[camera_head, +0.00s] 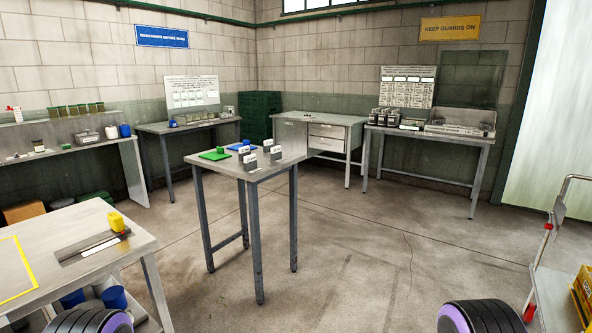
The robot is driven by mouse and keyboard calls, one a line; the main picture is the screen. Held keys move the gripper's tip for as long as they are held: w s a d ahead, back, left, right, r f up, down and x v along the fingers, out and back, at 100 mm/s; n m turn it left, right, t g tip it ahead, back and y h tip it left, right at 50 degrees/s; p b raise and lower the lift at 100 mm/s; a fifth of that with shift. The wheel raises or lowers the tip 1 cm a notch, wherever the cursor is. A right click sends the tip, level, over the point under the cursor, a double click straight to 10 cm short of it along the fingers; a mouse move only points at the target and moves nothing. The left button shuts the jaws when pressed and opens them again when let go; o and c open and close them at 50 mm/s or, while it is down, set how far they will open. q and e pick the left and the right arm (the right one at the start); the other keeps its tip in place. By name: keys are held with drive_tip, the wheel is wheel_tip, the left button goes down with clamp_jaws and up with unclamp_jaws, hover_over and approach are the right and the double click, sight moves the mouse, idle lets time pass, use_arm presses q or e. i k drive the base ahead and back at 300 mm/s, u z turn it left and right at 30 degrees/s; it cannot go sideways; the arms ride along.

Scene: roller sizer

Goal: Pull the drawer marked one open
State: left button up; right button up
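A grey workbench (290,116) with two stacked drawers stands against the back wall, in the middle of the head view. The upper drawer (327,131) and the lower drawer (326,144) both look shut, with their fronts flush. Any number marked on them is too small to read, so I cannot tell which is drawer one. Neither of my grippers is in view. Only dark, purple-ringed parts of my own arms show at the bottom edge, far from the drawers.
A small table (220,174) with green and blue mats stands between me and the drawers. A bench (140,240) is at the near left, a trolley (545,260) at the right. Open floor (370,240) lies right of the small table.

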sight(334, 131)
drive_tip(key=z, duration=0.15)
drive_tip(key=i, duration=2.45)
drive_tip(key=z, duration=0.65)
drive_tip(key=i, duration=2.2)
drive_tip(key=u, duration=0.45)
drive_tip(key=i, duration=2.55)
drive_tip(key=u, duration=0.5)
drive_tip(key=i, duration=1.75)
drive_tip(key=u, duration=0.1)
